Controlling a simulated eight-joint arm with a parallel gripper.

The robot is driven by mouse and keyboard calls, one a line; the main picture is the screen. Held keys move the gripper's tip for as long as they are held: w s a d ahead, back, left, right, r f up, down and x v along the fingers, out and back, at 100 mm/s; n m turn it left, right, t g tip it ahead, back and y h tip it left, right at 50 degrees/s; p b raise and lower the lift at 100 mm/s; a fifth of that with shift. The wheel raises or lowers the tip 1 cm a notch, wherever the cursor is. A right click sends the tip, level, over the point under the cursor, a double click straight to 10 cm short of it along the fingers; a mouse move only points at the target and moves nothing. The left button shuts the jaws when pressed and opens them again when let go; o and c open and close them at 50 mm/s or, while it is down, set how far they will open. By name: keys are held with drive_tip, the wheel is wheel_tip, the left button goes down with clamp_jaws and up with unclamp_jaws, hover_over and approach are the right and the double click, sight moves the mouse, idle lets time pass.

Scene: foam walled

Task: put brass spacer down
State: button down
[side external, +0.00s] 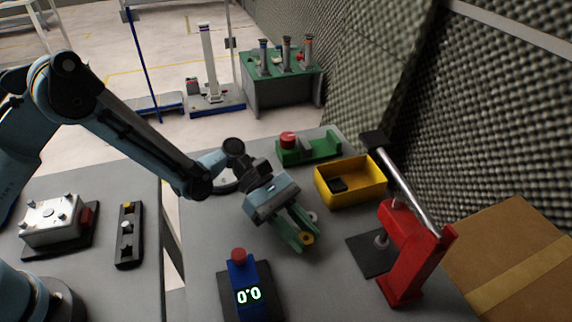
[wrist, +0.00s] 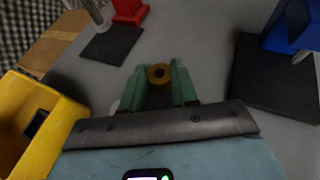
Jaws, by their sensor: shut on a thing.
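The brass spacer (side external: 306,238) is a small gold ring with a dark hole. It sits between the green fingertips of my gripper (side external: 301,236), which is shut on it. The wrist view shows the spacer (wrist: 159,74) between the two green fingers (wrist: 160,80), near their tips. My gripper points down over the grey table (side external: 215,225). I cannot tell whether the spacer touches the table.
A yellow bin (side external: 350,182) with a dark item inside stands behind and right. A red press (side external: 408,255) stands right and a blue device with a display (side external: 245,285) in front. A pale round piece (side external: 311,216) lies partly hidden by my fingers. Open table surrounds them.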

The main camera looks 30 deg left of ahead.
drive_tip(key=shift+f, duration=0.3)
drive_tip(key=c, duration=1.1)
unclamp_jaws()
drive_tip(key=shift+c, duration=0.2)
